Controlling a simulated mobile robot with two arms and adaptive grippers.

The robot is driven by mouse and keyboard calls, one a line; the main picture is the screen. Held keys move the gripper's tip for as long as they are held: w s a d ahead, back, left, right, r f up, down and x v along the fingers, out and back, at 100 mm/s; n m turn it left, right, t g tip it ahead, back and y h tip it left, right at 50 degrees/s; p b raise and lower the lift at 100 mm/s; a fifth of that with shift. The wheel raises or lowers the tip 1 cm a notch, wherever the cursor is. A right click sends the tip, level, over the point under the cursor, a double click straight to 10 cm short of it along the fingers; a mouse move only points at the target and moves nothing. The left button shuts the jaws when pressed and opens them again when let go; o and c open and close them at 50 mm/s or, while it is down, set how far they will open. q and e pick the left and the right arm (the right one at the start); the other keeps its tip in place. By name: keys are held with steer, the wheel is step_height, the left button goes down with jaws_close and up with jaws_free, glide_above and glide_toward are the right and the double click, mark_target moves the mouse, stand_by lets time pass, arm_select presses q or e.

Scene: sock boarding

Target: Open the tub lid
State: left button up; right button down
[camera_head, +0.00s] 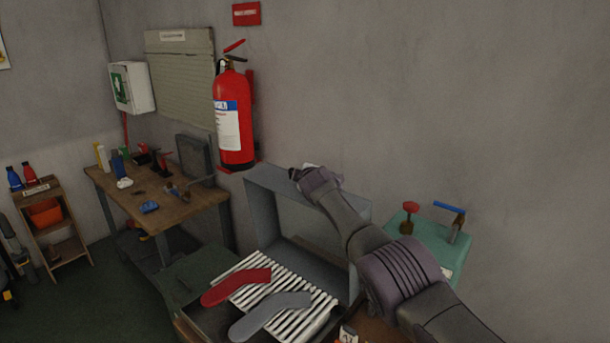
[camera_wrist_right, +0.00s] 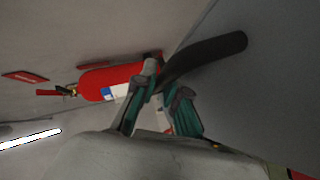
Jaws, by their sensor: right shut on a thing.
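The grey tub lid (camera_head: 258,215) stands upright, raised at the back of the tub in the head view. Its grey face also fills the right of the wrist view (camera_wrist_right: 265,90). My right gripper (camera_head: 300,173) is at the lid's top edge, with the arm reaching across from the lower right. In the wrist view, the right gripper (camera_wrist_right: 164,82) is shut on a dark curved handle (camera_wrist_right: 215,53) beside the lid. Below the lid, a white slatted rack (camera_head: 307,322) bears a red sock shape (camera_head: 236,285) and a grey one (camera_head: 268,314). My left gripper is not in view.
A red fire extinguisher (camera_head: 232,120) hangs on the wall close behind the lid. A green box with valves (camera_head: 440,236) stands at right, partly behind my arm. A wooden workbench (camera_head: 207,198) with tools and a small shelf (camera_head: 62,220) stand at left.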

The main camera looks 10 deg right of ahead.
steer(key=shift+f, duration=0.2)
steer(key=c, duration=1.2)
jaws_free()
steer(key=shift+r, duration=0.1)
steer(key=shift+s+a, duration=0.1)
steer(key=shift+a, duration=0.05)
steer(key=shift+s+a+r, duration=0.1)
steer(key=shift+s+r, duration=0.05)
steer(key=shift+s, duration=0.15)
steer(key=shift+s+d+r, duration=0.1)
steer(key=shift+s+r, duration=0.05)
steer(key=shift+s, duration=0.25)
steer(key=shift+s+d+r, duration=0.1)
steer(key=shift+s, duration=0.3)
steer(key=shift+v, duration=2.5)
